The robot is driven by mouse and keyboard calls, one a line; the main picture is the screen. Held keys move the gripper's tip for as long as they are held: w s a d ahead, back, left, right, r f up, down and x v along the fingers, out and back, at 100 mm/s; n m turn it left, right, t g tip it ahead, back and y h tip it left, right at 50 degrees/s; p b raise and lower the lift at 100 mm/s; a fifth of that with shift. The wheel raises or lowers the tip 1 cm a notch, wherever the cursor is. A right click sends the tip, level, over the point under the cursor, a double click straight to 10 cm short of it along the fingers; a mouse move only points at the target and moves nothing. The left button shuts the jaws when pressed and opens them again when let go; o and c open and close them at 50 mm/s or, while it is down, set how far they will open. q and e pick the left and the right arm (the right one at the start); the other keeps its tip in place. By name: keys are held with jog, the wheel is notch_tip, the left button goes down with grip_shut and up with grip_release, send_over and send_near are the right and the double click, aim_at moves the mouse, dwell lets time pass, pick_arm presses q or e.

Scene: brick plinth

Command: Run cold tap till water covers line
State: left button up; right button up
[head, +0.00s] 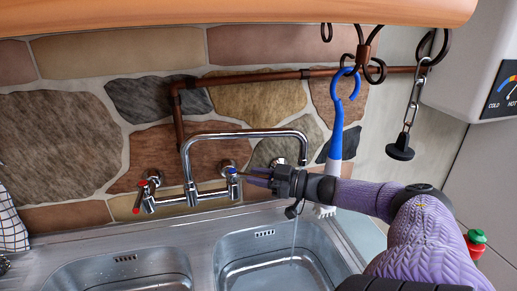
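The chrome mixer tap (190,165) stands at the back of the sink, its spout arching over the right basin (235,246). It has a red-marked hot handle (140,197) on the left and a blue-marked cold handle (232,171) on the right. My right gripper (254,176) points left with its fingertips at the cold handle; whether they grip it is too small to tell. A thin stream of water (294,240) falls into the right basin, where shallow water (268,279) shows. My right arm hides the spout's outlet. I cannot make out a line. My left gripper is out of view.
A white heater (475,60) is at upper right. The left basin (125,272) looks empty. A checked cloth (10,220) hangs at far left.

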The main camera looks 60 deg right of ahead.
jog(key=shift+o, duration=1.3)
jog(key=p+v, duration=0.2)
jog(key=v, duration=0.1)
jog(key=shift+r+p, duration=0.3)
jog(key=p+v, duration=0.1)
jog(key=v, duration=0.6)
jog(key=shift+f+p, duration=0.25)
jog(key=shift+p, duration=0.05)
